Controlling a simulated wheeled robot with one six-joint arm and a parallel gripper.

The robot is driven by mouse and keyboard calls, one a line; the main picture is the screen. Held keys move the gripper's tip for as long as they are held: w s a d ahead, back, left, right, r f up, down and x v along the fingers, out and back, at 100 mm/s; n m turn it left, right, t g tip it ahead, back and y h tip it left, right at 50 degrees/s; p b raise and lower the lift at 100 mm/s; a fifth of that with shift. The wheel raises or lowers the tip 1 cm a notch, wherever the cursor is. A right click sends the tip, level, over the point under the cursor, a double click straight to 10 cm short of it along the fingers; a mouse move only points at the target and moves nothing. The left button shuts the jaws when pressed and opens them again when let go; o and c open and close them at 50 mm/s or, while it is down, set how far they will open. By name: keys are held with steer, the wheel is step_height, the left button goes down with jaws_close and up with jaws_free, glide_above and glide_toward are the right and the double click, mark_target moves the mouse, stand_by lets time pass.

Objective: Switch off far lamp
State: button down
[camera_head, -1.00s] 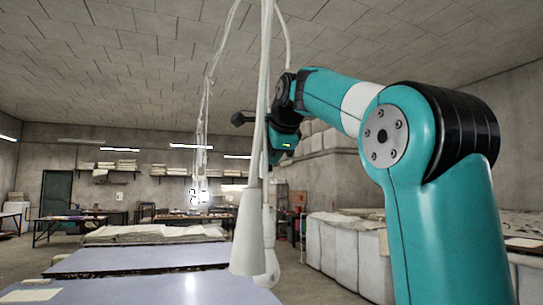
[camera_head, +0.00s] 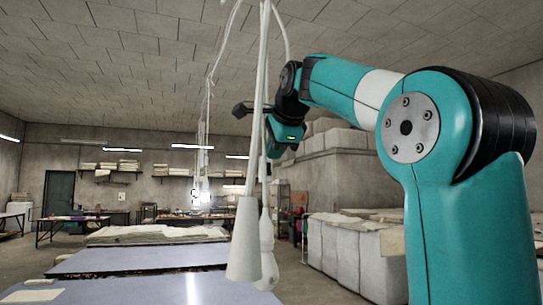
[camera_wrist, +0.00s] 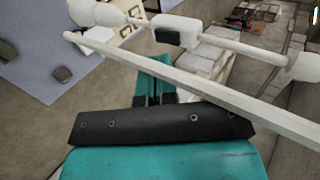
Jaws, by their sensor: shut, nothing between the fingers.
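A white hanging fixture with cone ends (camera_head: 245,245) hangs close in the head view. Farther back, pale cords drop to a bright spot that may be another lamp (camera_head: 201,195). A long pale bar (camera_wrist: 215,92) crosses nearer. I cannot tell which lamp this is. My gripper (camera_wrist: 155,98) is shut and empty below the bar, apart from the black box in the picture. In the head view my wrist overlaps the hanging cords; the fingertips are unclear.
Bluish tables (camera_head: 150,257) stand below the hanging fixture, with a cloth-covered table (camera_head: 155,236) behind. Pale stacked bales (camera_head: 345,255) line the right side. Shelves with folded cloth (camera_head: 118,167) are on the back wall.

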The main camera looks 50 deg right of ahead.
steer(key=w+r+p+v, duration=0.1)
steer(key=p+v, duration=0.3)
steer(key=v, duration=0.6)
steer(key=shift+w+d+r, duration=0.15)
steer(key=shift+d+r, duration=0.2)
steer(key=shift+d, duration=0.1)
steer(key=shift+f, duration=0.1)
steer(key=w+a+f+n+g+y+b, duration=0.1)
steer(key=a+f+n+y+b, duration=0.15)
steer(key=a+f+n, duration=0.6)
steer(key=w+a+f+n+g+y+b, duration=0.1)
steer(key=a+f+n+g+y+b, duration=0.2)
steer(key=f, duration=1)
steer(key=a+f+n+y+b, duration=0.1)
steer(key=a+f+n+b, duration=0.2)
steer(key=a+f+n, duration=0.55)
steer(key=s+a+f+n+g+b, duration=0.1)
steer(key=s+a+f+n, duration=0.2)
steer(key=s+f, duration=0.2)
steer(key=s+a+f+n+g+y+b, duration=0.1)
steer(key=s+f, duration=0.5)
steer(key=f, duration=0.6)
steer(key=s+a+f+n+g+y+b, duration=0.1)
steer(key=s+a+f+n+g+b, duration=0.2)
steer(key=f, duration=0.6)
steer(key=s+a+n, duration=0.2)
steer(key=a+n, duration=0.1)
steer(key=shift+s+a, duration=0.15)
steer(key=shift+s, duration=0.15)
